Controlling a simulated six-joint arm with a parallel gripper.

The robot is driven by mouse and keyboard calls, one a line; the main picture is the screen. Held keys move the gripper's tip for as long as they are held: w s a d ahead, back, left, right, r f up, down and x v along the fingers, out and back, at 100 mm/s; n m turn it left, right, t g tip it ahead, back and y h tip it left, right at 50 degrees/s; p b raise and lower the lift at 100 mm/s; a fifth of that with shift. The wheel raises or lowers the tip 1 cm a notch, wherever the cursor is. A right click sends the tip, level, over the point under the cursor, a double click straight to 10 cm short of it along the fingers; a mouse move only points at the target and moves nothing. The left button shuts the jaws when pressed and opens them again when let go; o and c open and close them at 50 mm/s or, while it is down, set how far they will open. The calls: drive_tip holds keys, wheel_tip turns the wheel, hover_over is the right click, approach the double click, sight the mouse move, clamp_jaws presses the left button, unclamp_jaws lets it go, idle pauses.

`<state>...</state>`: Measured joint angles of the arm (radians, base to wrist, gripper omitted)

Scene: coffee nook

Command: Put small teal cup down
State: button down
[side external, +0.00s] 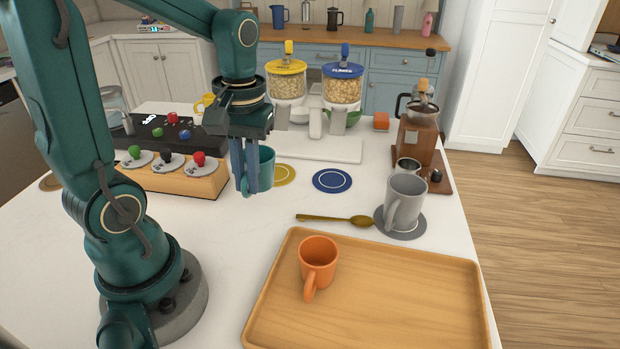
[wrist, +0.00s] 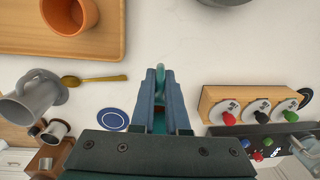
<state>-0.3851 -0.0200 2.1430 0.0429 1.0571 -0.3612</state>
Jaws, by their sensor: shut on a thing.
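The small teal cup (side external: 266,166) is upright between the fingers of my gripper (side external: 246,188) in the side view. The fingers are shut on it. In the wrist view, the cup (wrist: 159,72) shows only in part beyond my gripper (wrist: 160,75); the fingers hide most of it. The cup is to the left of a yellow round coaster (side external: 284,174) and a blue round coaster (side external: 332,181). I cannot tell exactly how far its base is from the white counter.
A wooden tray (side external: 400,290) holds an orange mug (side external: 318,262). A grey mug (side external: 405,200) stands on a grey coaster (side external: 412,232), near a spoon (side external: 340,219). Two dispensers (side external: 342,88) stand behind. A wooden box with coloured knobs (side external: 200,180) is at left. The counter's front middle is clear.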

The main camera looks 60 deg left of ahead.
drive_tip(key=shift+n, duration=0.3)
drive_tip(key=shift+s+a+f, duration=0.1)
drive_tip(key=shift+a+f, duration=0.05)
drive_tip(key=shift+f, duration=1.2)
drive_tip(key=shift+s+a+f, duration=0.1)
drive_tip(key=shift+a+f, duration=0.1)
drive_tip(key=shift+f, duration=1.1)
drive_tip(key=shift+s+a+f, duration=0.1)
drive_tip(key=shift+a+f, duration=0.05)
drive_tip(key=shift+f, duration=1.2)
drive_tip(key=shift+f, duration=0.15)
drive_tip(key=c, duration=0.9)
unclamp_jaws()
wheel_tip(320, 180, up, 12)
drive_tip(key=d+m+t, duration=0.2)
drive_tip(key=d+m, duration=0.1)
drive_tip(key=s+d+r+m+t, duration=0.1)
drive_tip(key=d+m+t, duration=0.1)
drive_tip(key=d+m, duration=0.1)
drive_tip(key=s+d+m+t, duration=0.1)
drive_tip(key=d+m+t, duration=0.1)
drive_tip(key=d+m, duration=0.1)
drive_tip(key=shift+r, duration=0.2)
